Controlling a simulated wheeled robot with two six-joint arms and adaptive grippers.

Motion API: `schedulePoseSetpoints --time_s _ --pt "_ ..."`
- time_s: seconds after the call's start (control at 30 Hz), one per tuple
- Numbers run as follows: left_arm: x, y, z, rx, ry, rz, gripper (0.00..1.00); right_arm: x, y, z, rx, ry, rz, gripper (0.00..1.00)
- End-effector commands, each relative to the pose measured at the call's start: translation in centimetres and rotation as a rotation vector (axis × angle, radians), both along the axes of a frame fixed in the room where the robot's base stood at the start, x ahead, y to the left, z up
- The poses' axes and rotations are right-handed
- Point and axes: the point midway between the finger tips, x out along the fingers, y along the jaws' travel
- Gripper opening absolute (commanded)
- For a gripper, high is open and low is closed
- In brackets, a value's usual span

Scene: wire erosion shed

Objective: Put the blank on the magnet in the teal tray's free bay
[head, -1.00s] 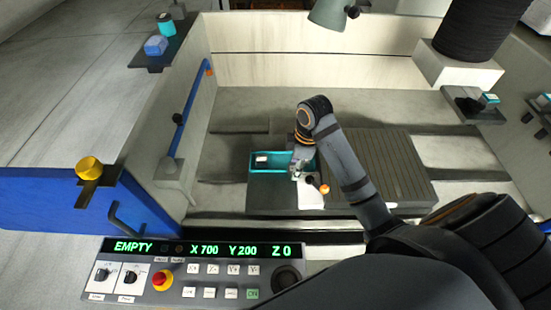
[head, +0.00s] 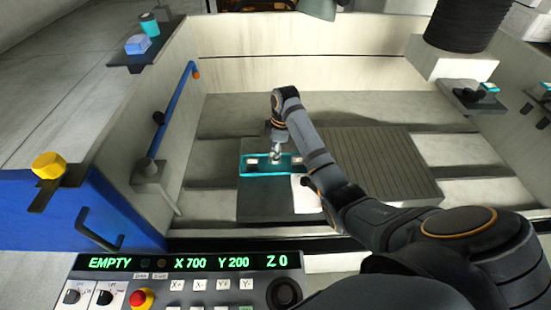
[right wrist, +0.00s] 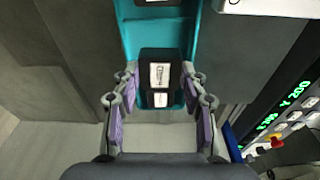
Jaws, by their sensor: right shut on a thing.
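The teal tray (head: 258,172) lies on a dark slab on the machine bed in the head view. Light-topped pieces show in its left and right parts. My right gripper (head: 276,159) hangs over the tray's middle. In the right wrist view my right gripper (right wrist: 160,78) is shut on the blank (right wrist: 147,63), a dark block with a pale marked label. The blank is over the teal tray (right wrist: 190,12); whether it touches the tray is unclear. A bare teal bay shows beyond it, and a pale-labelled piece (right wrist: 160,100) shows on its near side. My left gripper is out of view.
A white block (head: 303,196), partly hidden by my right arm, stands at the tray's front right. A ribbed plate (head: 375,165) lies to the right. The control panel (head: 190,263) is in front, and a blue rail (head: 172,110) is at left.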

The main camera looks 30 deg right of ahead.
Motion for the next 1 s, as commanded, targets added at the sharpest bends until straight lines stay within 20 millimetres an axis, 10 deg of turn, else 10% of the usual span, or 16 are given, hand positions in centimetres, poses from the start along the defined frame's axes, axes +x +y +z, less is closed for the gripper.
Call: schedulePoseSetpoints --time_s 0.57,0.6,0.77,1.0 --pt "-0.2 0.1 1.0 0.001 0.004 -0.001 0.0 0.2 0.0 -3.5 0.0 -0.001 0.0 0.0" --pt "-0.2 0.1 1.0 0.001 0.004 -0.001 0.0 0.1 0.0 -3.5 0.0 0.0 0.0 0.47" --pt "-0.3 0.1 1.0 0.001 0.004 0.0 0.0 0.1 0.0 -3.5 0.0 0.001 0.0 0.66" --pt "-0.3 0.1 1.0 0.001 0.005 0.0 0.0 0.1 0.0 -3.5 0.0 0.001 0.0 0.66"
